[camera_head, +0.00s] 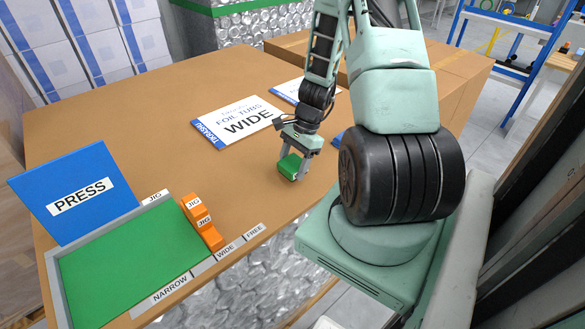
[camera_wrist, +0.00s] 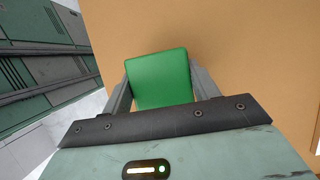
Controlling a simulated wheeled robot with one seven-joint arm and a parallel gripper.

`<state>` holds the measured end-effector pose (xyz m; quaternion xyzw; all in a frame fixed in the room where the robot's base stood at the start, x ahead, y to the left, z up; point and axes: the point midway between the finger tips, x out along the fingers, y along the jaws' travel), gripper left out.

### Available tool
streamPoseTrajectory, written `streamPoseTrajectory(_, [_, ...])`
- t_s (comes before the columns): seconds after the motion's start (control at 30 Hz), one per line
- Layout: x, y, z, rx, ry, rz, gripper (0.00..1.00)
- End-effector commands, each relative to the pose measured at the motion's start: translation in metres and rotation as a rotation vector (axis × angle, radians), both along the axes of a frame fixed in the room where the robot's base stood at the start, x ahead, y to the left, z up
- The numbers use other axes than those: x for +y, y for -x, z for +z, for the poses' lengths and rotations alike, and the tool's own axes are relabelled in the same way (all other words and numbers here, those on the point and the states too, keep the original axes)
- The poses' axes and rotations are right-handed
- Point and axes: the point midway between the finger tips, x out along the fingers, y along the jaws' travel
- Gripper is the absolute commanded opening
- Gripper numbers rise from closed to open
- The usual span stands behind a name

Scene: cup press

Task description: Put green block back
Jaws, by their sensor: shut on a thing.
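The green block (camera_head: 291,167) is between the fingers of my gripper (camera_head: 293,165), over the right part of the brown table in the head view. In the wrist view the green block (camera_wrist: 160,79) fills the space between the two grey fingers, and my gripper (camera_wrist: 162,88) is shut on it. I cannot tell whether the block touches the table top. A green surface (camera_head: 125,258) with a grey rim lies at the table's front left, beside a blue PRESS sign (camera_head: 78,194).
Orange JIG pieces (camera_head: 203,222) stand at the green surface's right edge. Labels NARROW, WIDE and FREE (camera_head: 255,230) run along the front strip. A white WIDE foil tubs sign (camera_head: 240,118) lies behind. Table between jigs and gripper is clear.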

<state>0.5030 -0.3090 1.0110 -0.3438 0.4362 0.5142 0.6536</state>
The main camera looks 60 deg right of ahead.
Motion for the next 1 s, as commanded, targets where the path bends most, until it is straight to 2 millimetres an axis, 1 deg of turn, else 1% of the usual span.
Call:
streamPoseTrajectory(0.1, [0.000,0.000,-0.014,0.002,-0.003,-0.001,0.38])
streamPoseTrajectory(0.2, [0.000,0.000,-0.022,0.000,-0.002,0.000,0.38])
streamPoseTrajectory(0.5, [0.000,0.000,-0.025,0.000,0.000,0.001,0.38])
streamPoseTrajectory(0.63, [0.000,0.000,-0.029,0.000,0.000,0.001,0.38])
streamPoseTrajectory(0.67, [0.000,0.000,-0.027,0.000,0.000,0.001,0.68])
streamPoseTrajectory(0.7, [0.000,0.000,-0.027,0.000,0.000,0.001,0.79])
streamPoseTrajectory(0.73, [0.000,0.000,-0.027,0.000,0.000,0.001,0.81])
streamPoseTrajectory(1.0, [0.000,0.000,-0.026,0.000,0.000,0.001,0.81])
